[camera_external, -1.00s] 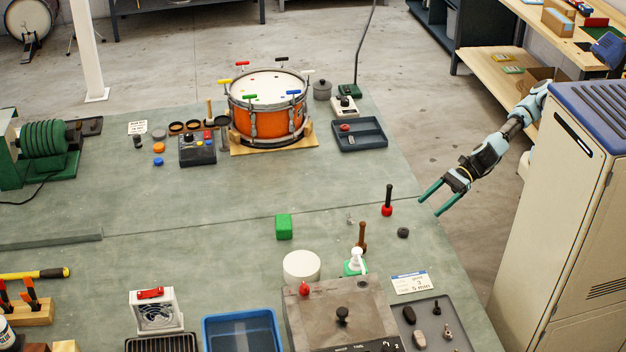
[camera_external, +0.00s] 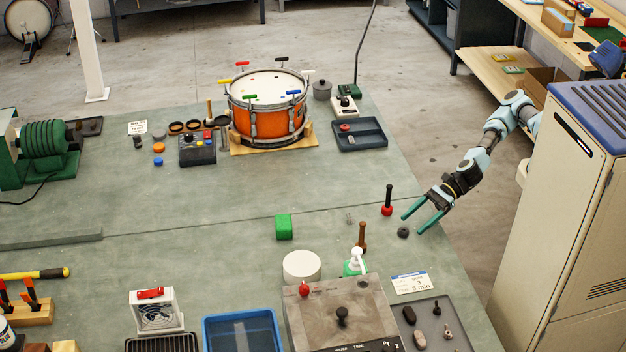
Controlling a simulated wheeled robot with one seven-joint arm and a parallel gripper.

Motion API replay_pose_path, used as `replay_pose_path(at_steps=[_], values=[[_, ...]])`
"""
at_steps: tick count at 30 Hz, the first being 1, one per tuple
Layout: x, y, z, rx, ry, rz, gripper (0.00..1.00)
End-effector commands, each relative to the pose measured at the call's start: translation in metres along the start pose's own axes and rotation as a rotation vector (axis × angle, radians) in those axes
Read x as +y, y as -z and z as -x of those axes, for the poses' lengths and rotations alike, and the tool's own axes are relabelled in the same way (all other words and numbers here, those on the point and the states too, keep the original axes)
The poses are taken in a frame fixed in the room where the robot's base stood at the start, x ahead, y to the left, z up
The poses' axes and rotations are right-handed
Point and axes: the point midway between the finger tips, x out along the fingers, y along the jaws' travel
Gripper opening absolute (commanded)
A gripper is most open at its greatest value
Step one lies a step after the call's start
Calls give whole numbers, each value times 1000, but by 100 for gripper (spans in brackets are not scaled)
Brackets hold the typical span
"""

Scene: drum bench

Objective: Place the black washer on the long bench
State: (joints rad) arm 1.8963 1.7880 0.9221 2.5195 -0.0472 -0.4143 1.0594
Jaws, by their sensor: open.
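A small dark round piece, which looks like the black washer (camera_external: 403,232), lies on the green-grey worktop (camera_external: 330,200) near its right edge. Whether it has a hole is too small to tell. My gripper (camera_external: 412,224) is open and empty. Its two green fingers point down and to the left, with the tips close to the dark piece in the picture. Their height above the worktop is hard to judge. I cannot tell for sure which surface is the long bench; a wooden bench (camera_external: 490,68) stands at the back right.
A red-based peg with a black handle (camera_external: 387,203) stands just left of my gripper. A brown-handled tool (camera_external: 361,238) and a white and green bottle (camera_external: 355,262) stand nearby. An orange drum (camera_external: 268,122) is farther back. A tall cabinet (camera_external: 560,210) stands at the right.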

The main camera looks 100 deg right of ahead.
Motion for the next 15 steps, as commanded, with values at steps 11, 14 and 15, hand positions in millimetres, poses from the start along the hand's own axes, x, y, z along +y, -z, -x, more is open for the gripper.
replay_pose_path(at_steps=[11, 14, 15], values=[[0, -2, -27, 1, 1, -1, 79], [0, -2, -27, 1, 0, -1, 79], [0, -2, -27, 1, 0, -1, 74]])
